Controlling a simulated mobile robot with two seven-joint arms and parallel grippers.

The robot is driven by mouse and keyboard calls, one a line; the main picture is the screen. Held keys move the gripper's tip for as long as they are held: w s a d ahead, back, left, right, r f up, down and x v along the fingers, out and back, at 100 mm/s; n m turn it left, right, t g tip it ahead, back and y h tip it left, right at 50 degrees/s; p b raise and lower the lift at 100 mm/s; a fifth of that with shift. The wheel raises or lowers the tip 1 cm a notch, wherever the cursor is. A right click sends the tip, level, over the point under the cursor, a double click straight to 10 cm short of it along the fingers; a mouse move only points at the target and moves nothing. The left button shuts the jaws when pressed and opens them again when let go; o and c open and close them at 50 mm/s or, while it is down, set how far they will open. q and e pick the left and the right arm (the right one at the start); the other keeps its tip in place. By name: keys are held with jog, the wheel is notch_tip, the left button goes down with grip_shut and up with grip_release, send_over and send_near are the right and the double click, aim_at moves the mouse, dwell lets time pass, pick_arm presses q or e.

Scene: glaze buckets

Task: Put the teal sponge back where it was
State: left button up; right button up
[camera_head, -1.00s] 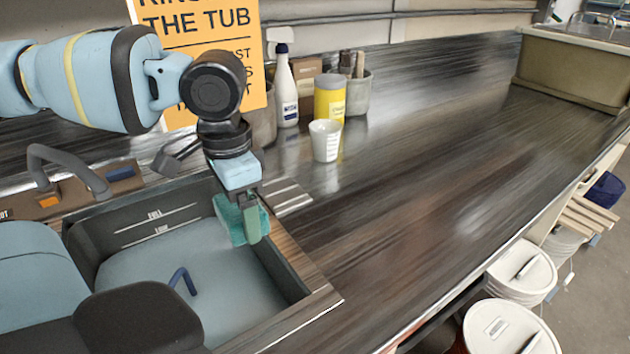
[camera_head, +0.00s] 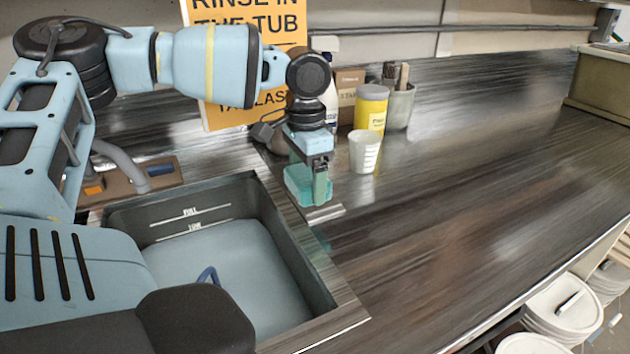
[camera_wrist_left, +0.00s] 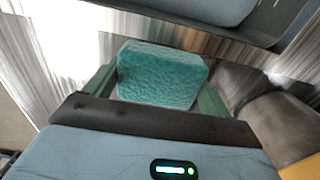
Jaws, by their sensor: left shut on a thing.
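My left gripper (camera_head: 318,188) is shut on the teal sponge (camera_head: 297,185), holding it by its sides. The sponge is just right of the sink's right rim, over a pale metal strip (camera_head: 326,213) on the counter. I cannot tell whether it touches the strip. In the left wrist view the sponge (camera_wrist_left: 162,75) sits between the two green fingers (camera_wrist_left: 158,90). My right gripper is not in view.
The water-filled tub (camera_head: 325,300) with a blue handle (camera_head: 208,275) inside is at the left. A white cup (camera_head: 364,152), a yellow canister (camera_head: 371,108) and a grey pot (camera_head: 399,108) stand behind the gripper. The counter to the right is clear.

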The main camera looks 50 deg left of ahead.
pick_arm(q)
jog(key=shift+w+a+f, duration=0.1)
jog(key=shift+w+a, duration=0.3)
jog(key=shift+w, duration=0.4)
jog(key=shift+w+a+f, duration=0.1)
jog(key=shift+w+a, duration=0.3)
jog(key=shift+w, duration=0.35)
jog(key=shift+w+a, duration=0.1)
jog(key=shift+w, duration=0.1)
jog(key=shift+f, duration=1.7)
jog(key=shift+f, duration=0.2)
jog(key=o, duration=0.8)
jog(key=shift+w, duration=0.1)
jog(key=shift+c, duration=0.2)
